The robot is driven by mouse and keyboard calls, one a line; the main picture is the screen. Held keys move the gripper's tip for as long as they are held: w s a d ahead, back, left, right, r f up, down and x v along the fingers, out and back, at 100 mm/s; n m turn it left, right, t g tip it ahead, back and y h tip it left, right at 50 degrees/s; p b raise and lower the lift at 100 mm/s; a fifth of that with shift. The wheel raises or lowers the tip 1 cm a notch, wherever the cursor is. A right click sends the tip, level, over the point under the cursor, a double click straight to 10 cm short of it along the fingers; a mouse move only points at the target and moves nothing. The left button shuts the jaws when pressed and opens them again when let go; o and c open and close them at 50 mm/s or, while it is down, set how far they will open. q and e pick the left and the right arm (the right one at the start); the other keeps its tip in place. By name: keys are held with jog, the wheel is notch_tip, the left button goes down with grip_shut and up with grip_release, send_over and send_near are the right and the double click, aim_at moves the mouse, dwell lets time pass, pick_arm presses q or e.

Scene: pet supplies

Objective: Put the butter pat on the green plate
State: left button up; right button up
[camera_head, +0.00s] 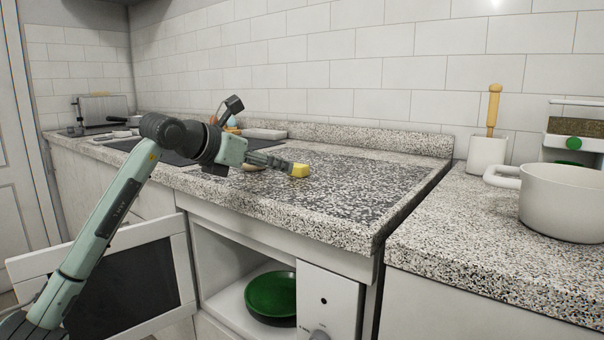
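The gripper reaches in from the left, fingers pointing right. The fingers look close together, but I cannot tell whether they grip the butter or only touch it, or whether the butter rests on the counter. The green plate (272,294) lies lower down, inside the open cabinet under the counter, to the left of a white panel that hides its right edge. My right gripper is not in view.
An open cabinet door (125,290) with a dark panel hangs at the lower left. A white pot (563,200) and a white holder (487,156) with a wooden-handled tool stand on the right counter (450,235). The dark speckled surface right of the butter is clear.

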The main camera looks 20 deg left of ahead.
aim_at(290, 178)
pick_arm(q)
jog(key=shift+w+a, duration=0.1)
jog(key=shift+w, duration=0.2)
jog(key=x, duration=0.7)
jog(key=shift+w+p, duration=0.1)
jog(key=shift+p, duration=0.2)
pick_arm(e)
jog(key=shift+s+d+f+g+h, duration=0.15)
jog(key=shift+s+d+f+g, duration=0.2)
jog(key=shift+s+d, duration=0.2)
jog(key=shift+s+d+f+g+h, duration=0.15)
jog(key=shift+s+d+f+g, duration=0.25)
jog(key=shift+d, duration=0.2)
pick_arm(q)
jog(key=c, duration=1)
jog(key=shift+r, duration=0.15)
